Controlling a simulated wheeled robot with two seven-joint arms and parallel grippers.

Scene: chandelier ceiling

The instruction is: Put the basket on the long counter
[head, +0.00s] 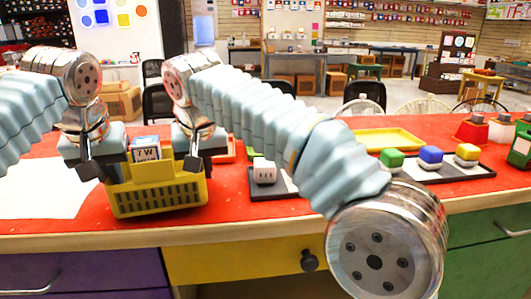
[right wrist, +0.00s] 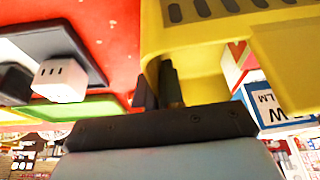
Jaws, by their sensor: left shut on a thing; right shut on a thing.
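The yellow basket (head: 158,197) with a slotted side is over the red top of the long counter (head: 240,212), near its front edge. I cannot tell whether its bottom touches the top. A box with blue and white print (head: 146,149) is in it. My left gripper (head: 90,168) is shut on the basket's left end. My right gripper (head: 193,160) is shut on its right end. In the right wrist view the basket wall (right wrist: 195,45) lies between the dark fingers (right wrist: 165,88), partly hidden by them.
A white sheet (head: 40,190) lies left of the basket. Right of it is a dark tray with a white block (head: 264,171). A yellow tray (head: 385,139) and a dark tray with coloured blocks (head: 431,157) are further right. Drawers (head: 235,262) front the counter.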

